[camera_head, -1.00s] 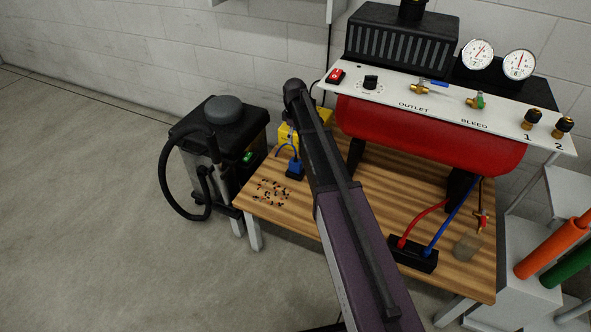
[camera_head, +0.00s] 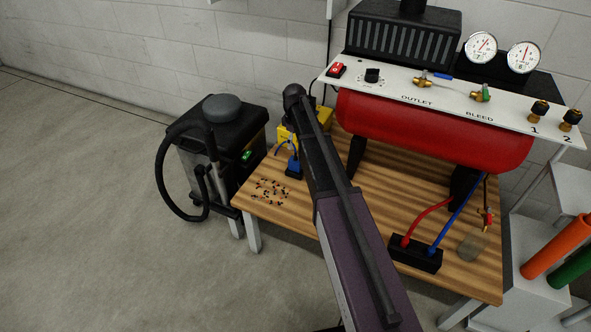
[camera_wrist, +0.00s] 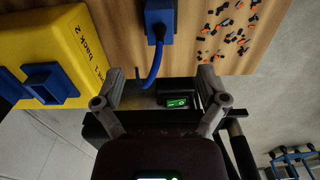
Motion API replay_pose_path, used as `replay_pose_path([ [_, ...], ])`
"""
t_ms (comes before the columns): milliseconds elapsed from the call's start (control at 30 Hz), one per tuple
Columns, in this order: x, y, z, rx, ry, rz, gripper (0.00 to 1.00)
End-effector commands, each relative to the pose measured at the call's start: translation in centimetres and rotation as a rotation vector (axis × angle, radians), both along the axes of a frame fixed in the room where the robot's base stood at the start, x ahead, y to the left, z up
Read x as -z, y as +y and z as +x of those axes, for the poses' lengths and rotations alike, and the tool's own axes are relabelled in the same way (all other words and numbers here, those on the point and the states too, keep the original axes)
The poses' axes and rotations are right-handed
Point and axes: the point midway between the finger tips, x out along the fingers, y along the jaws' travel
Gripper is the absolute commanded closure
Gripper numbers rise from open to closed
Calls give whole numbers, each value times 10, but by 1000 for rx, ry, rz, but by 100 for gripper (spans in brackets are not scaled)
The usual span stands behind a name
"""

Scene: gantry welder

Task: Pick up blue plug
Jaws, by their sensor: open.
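A blue plug (camera_head: 293,167) stands on the left part of the wooden table, beside the yellow box, with a dark base under it. In the wrist view the blue plug (camera_wrist: 159,20) is at the top middle, and its blue cable curves down between my fingers. My gripper (camera_wrist: 160,88) is open and empty, with its fingers spread on either side of the cable end, apart from the plug body. In the head view my arm hides the gripper. A second blue connector (camera_head: 431,251) sits beside a red one in a black block at the table's front right.
A yellow box (camera_wrist: 55,50) is close to the left finger. Several small loose pieces (camera_head: 270,192) lie on the table. A black vacuum-like machine (camera_head: 215,150) with a hose stands left of the table. A red tank (camera_head: 430,135) with a white panel stands at the back.

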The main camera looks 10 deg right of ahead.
Motion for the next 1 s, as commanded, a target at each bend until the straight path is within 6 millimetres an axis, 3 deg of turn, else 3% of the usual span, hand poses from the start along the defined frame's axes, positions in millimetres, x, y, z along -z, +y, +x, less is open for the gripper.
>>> replay_pose_path([
  [533, 44, 0, 0, -1, 0, 0, 9],
  [1000, 49, 0, 0, -1, 0, 0, 9],
])
